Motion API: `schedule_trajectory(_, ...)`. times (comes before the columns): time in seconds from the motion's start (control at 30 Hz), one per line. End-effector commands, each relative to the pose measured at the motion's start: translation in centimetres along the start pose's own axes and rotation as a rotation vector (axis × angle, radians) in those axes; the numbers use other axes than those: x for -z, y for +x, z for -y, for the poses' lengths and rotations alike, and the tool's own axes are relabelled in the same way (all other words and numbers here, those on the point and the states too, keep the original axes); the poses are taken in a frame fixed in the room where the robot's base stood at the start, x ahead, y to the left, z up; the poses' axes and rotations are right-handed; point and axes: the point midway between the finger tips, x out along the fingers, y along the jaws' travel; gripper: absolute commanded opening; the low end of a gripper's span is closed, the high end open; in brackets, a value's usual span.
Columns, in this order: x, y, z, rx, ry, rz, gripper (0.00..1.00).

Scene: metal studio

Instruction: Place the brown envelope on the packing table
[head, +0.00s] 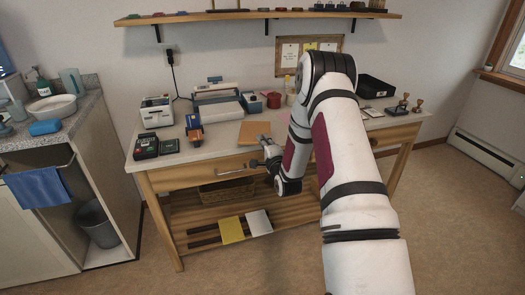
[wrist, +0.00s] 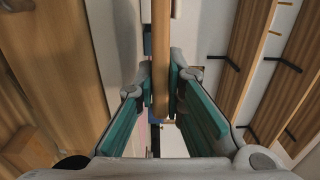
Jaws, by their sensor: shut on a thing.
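The brown envelope (head: 254,133) shows in the head view as an orange-brown panel over the front middle of the packing table (head: 208,152). My gripper (head: 265,163) is at the table's front edge, just below the envelope in the picture. In the wrist view my gripper (wrist: 163,108) has its teal-padded fingers closed on both sides of the envelope (wrist: 161,50), which shows edge-on as a brown strip. Whether the envelope touches the tabletop I cannot tell. My arm hides part of the table to the right.
A card terminal (head: 146,146), a label printer (head: 157,112) and a blue-orange tape dispenser (head: 194,130) stand left of the envelope. A red box (head: 273,99) stands behind it. A black tray (head: 376,86) and stamps are at right. Yellow (head: 232,230) and white (head: 258,223) items lie on the lower shelf.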

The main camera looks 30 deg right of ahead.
Motion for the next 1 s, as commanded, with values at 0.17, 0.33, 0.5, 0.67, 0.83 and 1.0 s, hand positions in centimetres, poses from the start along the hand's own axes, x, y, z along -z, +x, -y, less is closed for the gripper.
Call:
schedule_trajectory(0.17, 0.0, 0.7, -0.5, -0.001, 0.0, -0.001, 0.0)
schedule_trajectory(0.33, -0.1, 0.7, -2.7, -0.003, 0.0, 0.0, 0.0)
schedule_trajectory(0.5, 0.0, 0.6, -3.7, -0.001, 0.0, -0.001, 0.0)
schedule_trajectory(0.67, 0.0, 0.6, -3.6, 0.0, 0.0, -0.001, 0.0)
schedule_trajectory(0.83, 0.0, 0.6, -3.9, -0.001, 0.0, 0.0, 0.17)
schedule_trajectory(1.0, 0.0, 0.6, -3.9, 0.0, 0.0, 0.0, 0.3)
